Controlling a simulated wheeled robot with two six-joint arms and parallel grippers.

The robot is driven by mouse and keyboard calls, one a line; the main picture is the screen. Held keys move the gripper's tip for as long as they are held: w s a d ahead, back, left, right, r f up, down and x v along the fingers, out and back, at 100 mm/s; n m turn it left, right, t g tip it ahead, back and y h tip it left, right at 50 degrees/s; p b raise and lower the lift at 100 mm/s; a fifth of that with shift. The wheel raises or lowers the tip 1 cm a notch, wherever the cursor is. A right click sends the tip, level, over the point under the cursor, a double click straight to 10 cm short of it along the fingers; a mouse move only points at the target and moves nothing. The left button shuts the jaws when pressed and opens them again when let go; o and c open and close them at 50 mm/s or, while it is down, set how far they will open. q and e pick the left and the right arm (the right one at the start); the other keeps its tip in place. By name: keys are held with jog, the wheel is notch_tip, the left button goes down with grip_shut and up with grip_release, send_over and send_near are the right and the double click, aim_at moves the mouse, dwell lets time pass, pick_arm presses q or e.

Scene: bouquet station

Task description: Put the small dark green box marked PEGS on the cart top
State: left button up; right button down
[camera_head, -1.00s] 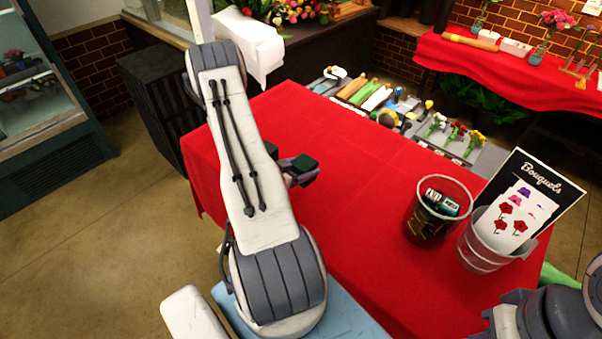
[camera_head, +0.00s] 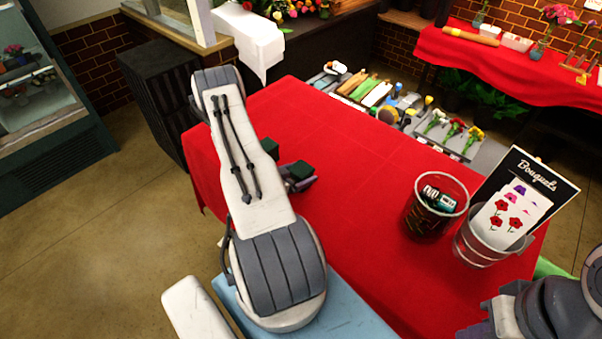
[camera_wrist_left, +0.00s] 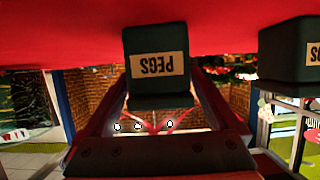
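The small dark green box marked PEGS (camera_head: 300,170) is at my left gripper (camera_head: 294,178) over the left part of the red table. In the left wrist view the PEGS box (camera_wrist_left: 156,90) is central, its label upside down, with the fingers at both its sides. The left gripper looks shut on it. A second dark green box (camera_head: 270,147) is just beyond, partly hidden by my left arm; it also shows in the left wrist view (camera_wrist_left: 285,60). I cannot tell if the light blue surface (camera_head: 350,318) is the cart top. My right gripper is out of view.
A bin with dark labelled items (camera_head: 420,222) and a metal bucket with a Bouquets card (camera_head: 480,248) stand at the right of the red table (camera_head: 360,170). A tray of tools and flowers (camera_head: 400,110) lies past its far edge. The table's middle is clear.

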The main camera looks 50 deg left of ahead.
pick_arm(q)
jog(key=shift+r, duration=0.1)
jog(key=shift+r, duration=0.2)
jog(key=b+v, duration=0.3)
jog(key=v, duration=0.9)
jog(key=shift+f, duration=0.15)
